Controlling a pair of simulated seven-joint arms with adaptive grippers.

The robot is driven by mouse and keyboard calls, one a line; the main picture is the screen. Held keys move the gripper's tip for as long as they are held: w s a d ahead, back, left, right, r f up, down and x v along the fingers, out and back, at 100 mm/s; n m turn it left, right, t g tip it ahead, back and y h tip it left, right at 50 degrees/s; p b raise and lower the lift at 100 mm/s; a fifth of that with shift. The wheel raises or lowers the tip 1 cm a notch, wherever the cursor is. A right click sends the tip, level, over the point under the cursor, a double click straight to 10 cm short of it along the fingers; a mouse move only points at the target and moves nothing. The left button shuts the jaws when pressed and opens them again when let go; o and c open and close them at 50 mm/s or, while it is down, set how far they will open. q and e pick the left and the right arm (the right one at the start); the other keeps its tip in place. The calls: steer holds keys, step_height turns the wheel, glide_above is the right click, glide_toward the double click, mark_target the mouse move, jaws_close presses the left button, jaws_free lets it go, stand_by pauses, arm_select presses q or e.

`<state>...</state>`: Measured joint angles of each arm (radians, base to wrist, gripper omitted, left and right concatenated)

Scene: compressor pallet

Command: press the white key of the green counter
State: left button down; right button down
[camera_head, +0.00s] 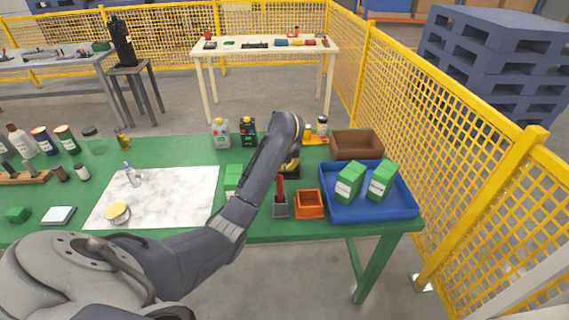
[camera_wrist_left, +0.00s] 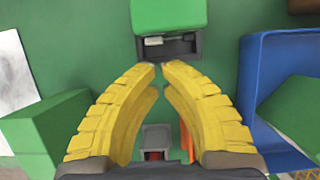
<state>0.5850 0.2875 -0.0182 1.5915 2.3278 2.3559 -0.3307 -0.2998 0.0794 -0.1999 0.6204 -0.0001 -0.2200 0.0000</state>
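The green counter (camera_wrist_left: 168,14) is at the top of the left wrist view, a green block with a dark grey front part. Its small white key (camera_wrist_left: 154,41) sits on that part, left of its middle. In the head view my arm and gripper hide most of the counter. My left gripper (camera_wrist_left: 160,67) has yellow fingers whose tips are together or nearly so, with nothing seen between them. The tips are just in front of the counter's dark part; I cannot tell whether they touch it. The yellow fingers also show in the head view (camera_head: 292,163). My right gripper is not in view.
A grey bin (camera_head: 280,209) with a red item and an orange bin (camera_head: 309,205) stand at the table's front edge. A blue tray (camera_head: 375,211) with green boxes is to the right. A green box (camera_wrist_left: 45,130) and a marble board (camera_head: 160,190) are to the left.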

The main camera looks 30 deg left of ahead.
arm_select(q)
steer(key=shift+w+a, duration=0.3)
steer(key=shift+w, duration=0.1)
steer(key=shift+w, duration=0.1)
steer(key=shift+w+a, duration=0.35)
steer(key=shift+w, duration=0.15)
steer(key=shift+w+a, duration=0.1)
steer(key=shift+a, duration=0.1)
